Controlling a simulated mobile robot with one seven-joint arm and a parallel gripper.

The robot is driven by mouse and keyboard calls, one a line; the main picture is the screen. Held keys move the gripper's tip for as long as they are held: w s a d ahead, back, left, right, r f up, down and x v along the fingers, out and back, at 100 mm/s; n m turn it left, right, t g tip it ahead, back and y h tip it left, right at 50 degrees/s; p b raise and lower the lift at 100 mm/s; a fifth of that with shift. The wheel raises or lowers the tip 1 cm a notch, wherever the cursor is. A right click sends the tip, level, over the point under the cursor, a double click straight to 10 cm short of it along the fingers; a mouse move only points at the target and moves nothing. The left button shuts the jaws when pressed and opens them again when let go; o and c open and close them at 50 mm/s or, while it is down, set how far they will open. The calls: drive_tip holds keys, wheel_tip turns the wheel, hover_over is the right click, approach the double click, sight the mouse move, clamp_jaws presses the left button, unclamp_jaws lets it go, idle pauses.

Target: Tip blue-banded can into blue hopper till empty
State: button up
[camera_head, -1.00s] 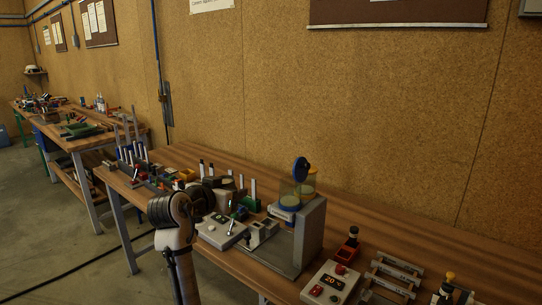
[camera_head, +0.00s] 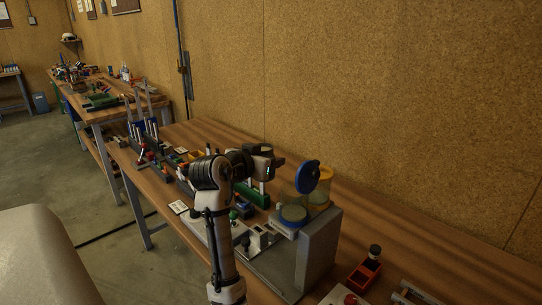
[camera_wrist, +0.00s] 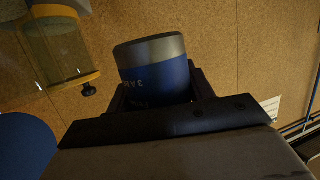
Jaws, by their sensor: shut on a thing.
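In the wrist view, my gripper (camera_wrist: 157,88) is shut on the can (camera_wrist: 158,72), which has a wide blue band with pale lettering and a grey end. In the head view, my gripper (camera_head: 266,160) is left of the dispenser, near the raised blue lid (camera_head: 307,177); the can cannot be made out there. A large blue disc (camera_wrist: 20,145), probably this lid, shows at the wrist view's lower left. Whether the can holds anything is hidden.
A yellow-ringed clear hopper (camera_head: 324,186) stands just beside the blue one; it also shows in the wrist view (camera_wrist: 65,52). A grey upright block (camera_head: 318,250) supports the dispenser. Small fixtures crowd the bench left of it. A red block (camera_head: 364,273) lies right.

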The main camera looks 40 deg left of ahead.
drive_tip(key=shift+s, duration=0.3)
drive_tip(key=shift+d+f+m+b, duration=0.15)
drive_tip(key=shift+d+m+b, duration=0.15)
drive_tip(key=shift+b, duration=0.5)
drive_tip(key=d+m+y+b, duration=0.1)
drive_tip(key=m+b, duration=0.1)
drive_tip(key=b, duration=0.1)
drive_tip(key=d+m+t+y+b, duration=0.1)
drive_tip(key=b, duration=0.2)
drive_tip(key=shift+d+r+m+b, duration=0.1)
drive_tip(key=shift+r+m+b, duration=0.2)
drive_tip(key=shift+m+b, duration=0.1)
drive_tip(key=shift+s+d+r+m+t+h+b, duration=0.2)
drive_tip(key=shift+d+r+m+t+b, duration=0.7)
drive_tip(key=shift+m+b, duration=1.8)
drive_tip(key=shift+w+d+r+m+t+h+b, duration=0.1)
drive_tip(key=shift+d+r+m+t+h+b, duration=0.3)
drive_tip(key=shift+m+t+b, duration=1.55)
drive_tip(key=shift+s+d+r+m+t+h+b, duration=0.1)
drive_tip(key=shift+d+r+m+t+h+b, duration=0.6)
drive_tip(key=shift+m+b, duration=2.75)
drive_tip(key=shift+a+r+m+g+y+p, duration=0.15)
drive_tip(key=shift+r+m+g+y+p, duration=0.2)
drive_tip(key=shift+m+g+y+p, duration=0.15)
